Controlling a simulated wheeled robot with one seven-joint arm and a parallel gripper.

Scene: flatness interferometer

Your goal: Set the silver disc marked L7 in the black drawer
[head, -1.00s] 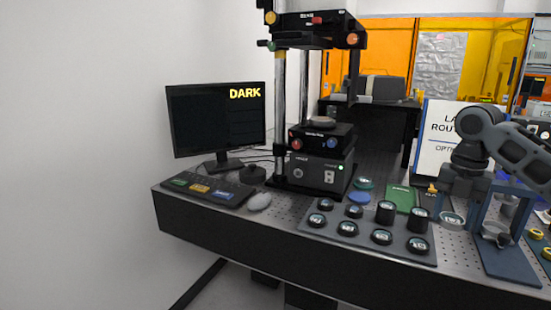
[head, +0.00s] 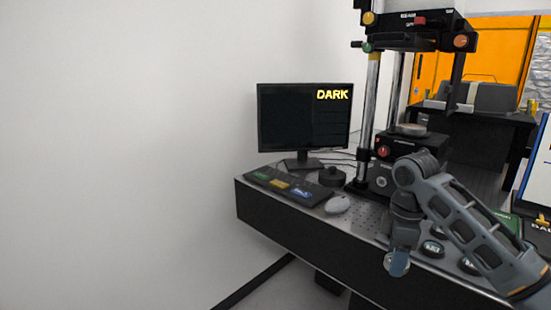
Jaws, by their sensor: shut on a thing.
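My gripper (head: 397,262) hangs at the front edge of the optical table, right of the mouse, with its fingers pointing down. It is shut on a small, pale, roundish thing at its tip, which looks like a silver disc; no L7 mark can be read on it. Another pale disc (head: 411,129) rests on top of the black interferometer stage (head: 425,143). I cannot make out an open black drawer in this view.
The optical table's dark front (head: 310,236) runs left to right. Round dark-rimmed pieces (head: 432,248) lie behind my arm.

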